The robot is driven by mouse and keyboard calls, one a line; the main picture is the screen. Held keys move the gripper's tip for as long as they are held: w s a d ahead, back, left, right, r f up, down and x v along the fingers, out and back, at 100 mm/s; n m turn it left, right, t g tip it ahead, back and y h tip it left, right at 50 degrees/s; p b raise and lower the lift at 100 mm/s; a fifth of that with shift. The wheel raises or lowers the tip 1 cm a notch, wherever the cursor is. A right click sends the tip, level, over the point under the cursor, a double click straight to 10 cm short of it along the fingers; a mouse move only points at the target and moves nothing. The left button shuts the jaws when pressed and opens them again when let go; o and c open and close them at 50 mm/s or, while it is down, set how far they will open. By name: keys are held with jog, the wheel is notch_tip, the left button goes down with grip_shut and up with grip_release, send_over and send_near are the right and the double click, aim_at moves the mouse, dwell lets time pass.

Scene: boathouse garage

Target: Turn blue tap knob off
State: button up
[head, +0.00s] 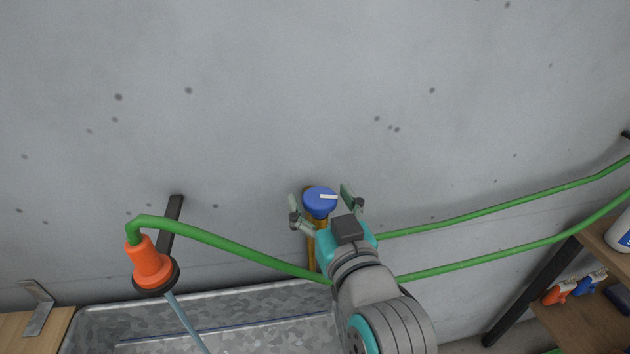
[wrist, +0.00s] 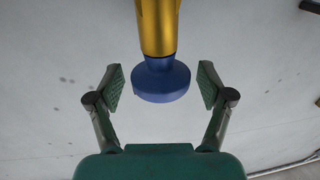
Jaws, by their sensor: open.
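In the wrist view the knob (wrist: 161,82) and pipe (wrist: 158,28) come down between the fingers. My gripper (head: 325,202) is open, one finger on each side of the knob. In the wrist view both pads of the gripper (wrist: 161,85) stand apart from the knob with gaps.
An orange hose nozzle (head: 150,265) on a green hose (head: 230,248) hangs at the left, with a stream of water (head: 185,320) falling into a galvanized trough (head: 240,305). A wooden shelf (head: 585,325) with bottles stands at the right.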

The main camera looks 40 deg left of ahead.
jog(key=shift+w+a, duration=0.15)
jog(key=shift+a, duration=0.1)
jog(key=c, duration=1.1)
jog(key=shift+m+t+h, duration=0.3)
jog(key=shift+m+t, duration=0.1)
jog(key=shift+t, duration=0.1)
jog(key=m+t+h, duration=0.3)
jog(key=t+h, duration=0.1)
jog(key=shift+a+m, duration=0.1)
jog(key=shift+m, duration=0.3)
jog(key=shift+m+t+h, duration=0.65)
jog(key=shift+m+h, duration=0.35)
jog(key=shift+h, duration=0.5)
jog(key=shift+m+t+h, duration=0.65)
jog(key=shift+m+h, duration=0.35)
jog(key=shift+h, duration=0.5)
jog(key=shift+m+h, duration=0.3)
jog(key=shift+h, duration=0.2)
